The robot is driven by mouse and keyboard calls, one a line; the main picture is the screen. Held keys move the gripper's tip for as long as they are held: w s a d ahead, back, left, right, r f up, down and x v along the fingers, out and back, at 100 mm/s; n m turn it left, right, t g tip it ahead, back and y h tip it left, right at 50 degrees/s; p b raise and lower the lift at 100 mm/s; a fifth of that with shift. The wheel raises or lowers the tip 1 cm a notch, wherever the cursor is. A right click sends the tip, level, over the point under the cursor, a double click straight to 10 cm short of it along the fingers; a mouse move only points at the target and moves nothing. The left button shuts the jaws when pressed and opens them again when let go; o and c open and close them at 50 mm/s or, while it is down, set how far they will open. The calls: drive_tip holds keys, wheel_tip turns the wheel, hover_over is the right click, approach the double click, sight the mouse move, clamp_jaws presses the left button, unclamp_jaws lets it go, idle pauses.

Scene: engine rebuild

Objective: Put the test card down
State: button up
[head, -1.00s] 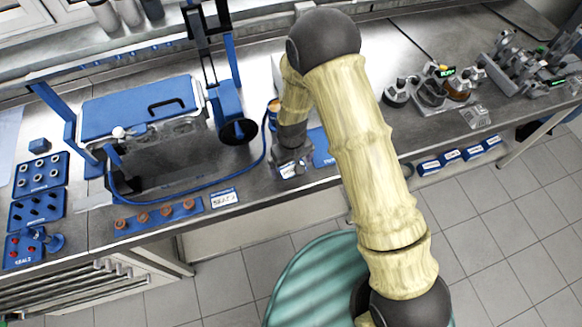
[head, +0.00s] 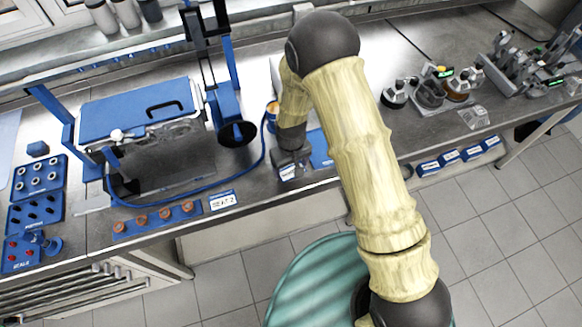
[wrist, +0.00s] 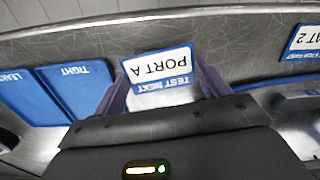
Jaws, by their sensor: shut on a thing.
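The test card (wrist: 158,66) is white with a blue border and reads "PORT A" and "TEST NEXT", upside down in the wrist view. My gripper (wrist: 160,90) is shut on it, with a finger at each side. In the head view my gripper (head: 290,158) points down near the bench's front edge, and the card (head: 289,174) shows at its tip. The card is low over the bench; I cannot tell whether it touches the top. A second card, "SEAT 2" (head: 222,200), lies to the left and also shows in the wrist view (wrist: 304,40).
Blue mats marked "TIGHT" (wrist: 76,88) and "LEAKS" (wrist: 32,98) lie beside the held card. A blue strip with several brown plugs (head: 155,219) and a blue hose (head: 235,180) are left of my gripper. Bare steel lies around the card.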

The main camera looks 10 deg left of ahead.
sight(291, 169)
drive_tip(key=shift+r, duration=0.1)
drive_tip(key=shift+r+p, duration=0.25)
drive_tip(key=shift+p, duration=0.05)
wheel_tip(291, 169, up, 10)
drive_tip(key=b, duration=0.3)
drive_tip(key=shift+f, duration=0.1)
